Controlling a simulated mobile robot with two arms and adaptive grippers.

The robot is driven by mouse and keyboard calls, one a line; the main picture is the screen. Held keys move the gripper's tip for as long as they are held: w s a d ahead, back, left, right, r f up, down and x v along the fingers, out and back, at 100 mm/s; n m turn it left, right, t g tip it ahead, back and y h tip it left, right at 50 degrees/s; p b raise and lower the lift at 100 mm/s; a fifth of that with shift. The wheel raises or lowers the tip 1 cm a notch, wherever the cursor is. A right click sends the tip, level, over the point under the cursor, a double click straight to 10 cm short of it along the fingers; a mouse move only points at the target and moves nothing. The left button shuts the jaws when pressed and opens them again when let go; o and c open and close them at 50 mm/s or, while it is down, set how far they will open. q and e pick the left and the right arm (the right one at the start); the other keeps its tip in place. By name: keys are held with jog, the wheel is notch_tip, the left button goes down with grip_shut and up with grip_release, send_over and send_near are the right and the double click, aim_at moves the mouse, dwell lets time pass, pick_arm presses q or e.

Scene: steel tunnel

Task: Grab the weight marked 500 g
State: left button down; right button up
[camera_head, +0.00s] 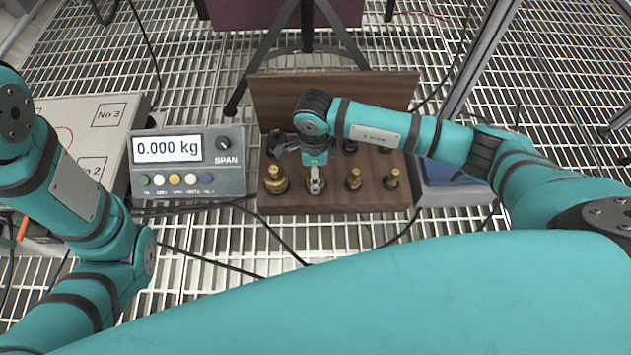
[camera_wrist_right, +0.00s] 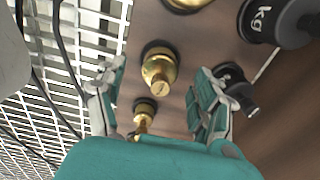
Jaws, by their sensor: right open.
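A wooden weight stand (camera_head: 330,203) holds brass weights in its front row and black weights behind. The 500 g marking cannot be read on any weight. My right gripper (camera_head: 315,180) is over the front row and hides the second place from the left. In the right wrist view my right gripper (camera_wrist_right: 160,80) is open, with a brass weight (camera_wrist_right: 158,68) between the lines of its two fingers, apart from both. A smaller brass weight (camera_wrist_right: 143,112) is nearer the palm. A larger one (camera_wrist_right: 187,3) is cut off at the top. My left gripper is out of view.
A scale display (camera_head: 190,165) reading 0.000 kg stands left of the stand. Black weights, one marked kg (camera_wrist_right: 278,20), stand close to my right finger's side. A blue-topped unit (camera_head: 440,173) is right of the stand. Cables lie on the grating in front.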

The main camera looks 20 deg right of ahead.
notch_tip(320, 180, down, 5)
jog(key=b, duration=0.3)
jog(key=shift+d+r+b, duration=0.15)
jog(key=shift+b, duration=0.15)
jog(key=shift+r, duration=0.15)
jog(key=shift+c, duration=0.4)
grip_shut()
